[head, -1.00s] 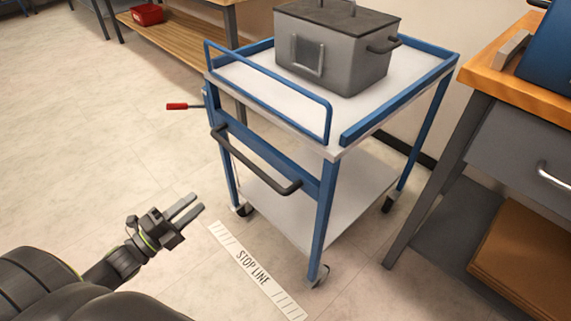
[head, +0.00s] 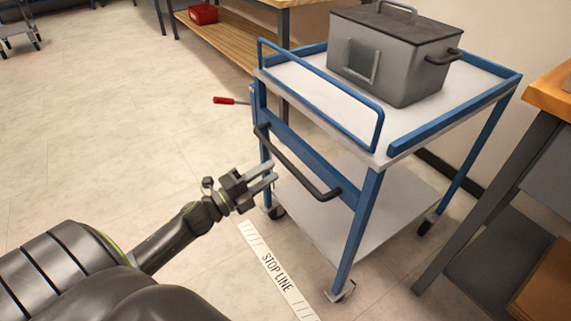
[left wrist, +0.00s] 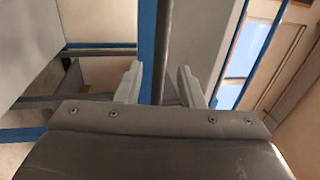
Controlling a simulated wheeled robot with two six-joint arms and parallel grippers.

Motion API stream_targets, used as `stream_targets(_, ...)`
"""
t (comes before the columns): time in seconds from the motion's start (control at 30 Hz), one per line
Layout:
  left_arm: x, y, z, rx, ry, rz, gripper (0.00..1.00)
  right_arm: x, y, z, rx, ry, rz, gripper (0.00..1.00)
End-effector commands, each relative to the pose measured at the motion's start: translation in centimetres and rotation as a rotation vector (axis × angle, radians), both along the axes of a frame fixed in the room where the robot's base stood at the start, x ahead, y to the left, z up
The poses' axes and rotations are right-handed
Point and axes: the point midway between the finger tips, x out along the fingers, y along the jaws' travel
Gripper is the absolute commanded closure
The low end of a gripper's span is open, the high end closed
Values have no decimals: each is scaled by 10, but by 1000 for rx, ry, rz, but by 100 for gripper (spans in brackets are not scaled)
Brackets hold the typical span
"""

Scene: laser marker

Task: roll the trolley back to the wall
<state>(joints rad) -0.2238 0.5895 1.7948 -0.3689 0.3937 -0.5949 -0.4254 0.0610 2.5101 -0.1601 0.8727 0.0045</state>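The blue and white trolley (head: 398,150) stands on its castors just beyond the floor strip marked STOP LINE (head: 277,272). Its dark push handle (head: 298,168) runs along the side facing me. A grey lidded box (head: 395,60) sits on its top shelf. My left gripper (head: 273,172) is open, with its fingertips close to the handle in the head view. In the left wrist view, the dark handle (left wrist: 167,45) runs between the two spread fingers, apparently not clamped. My right gripper is not in view.
A workbench (head: 540,150) stands close on the trolley's right. A wooden-shelved bench with a red bin (head: 203,14) is behind, at the upper left. A red-gripped lever (head: 224,100) sticks out left of the trolley.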

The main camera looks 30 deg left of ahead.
Motion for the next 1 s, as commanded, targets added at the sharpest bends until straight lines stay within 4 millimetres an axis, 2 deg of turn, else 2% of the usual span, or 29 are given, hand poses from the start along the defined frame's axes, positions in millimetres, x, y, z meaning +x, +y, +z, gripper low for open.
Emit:
stream_targets(0.2, 29, -12, 7, -2, -2, 1, 65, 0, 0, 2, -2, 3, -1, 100)
stream_targets(0.4, 47, -19, 11, -1, -1, 0, 65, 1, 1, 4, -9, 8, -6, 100)
stream_targets(0.83, 53, -22, 11, -1, 1, 0, 65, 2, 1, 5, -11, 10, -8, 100)
stream_targets(1.0, 53, -22, 11, -1, 1, 0, 86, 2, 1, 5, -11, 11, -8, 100)
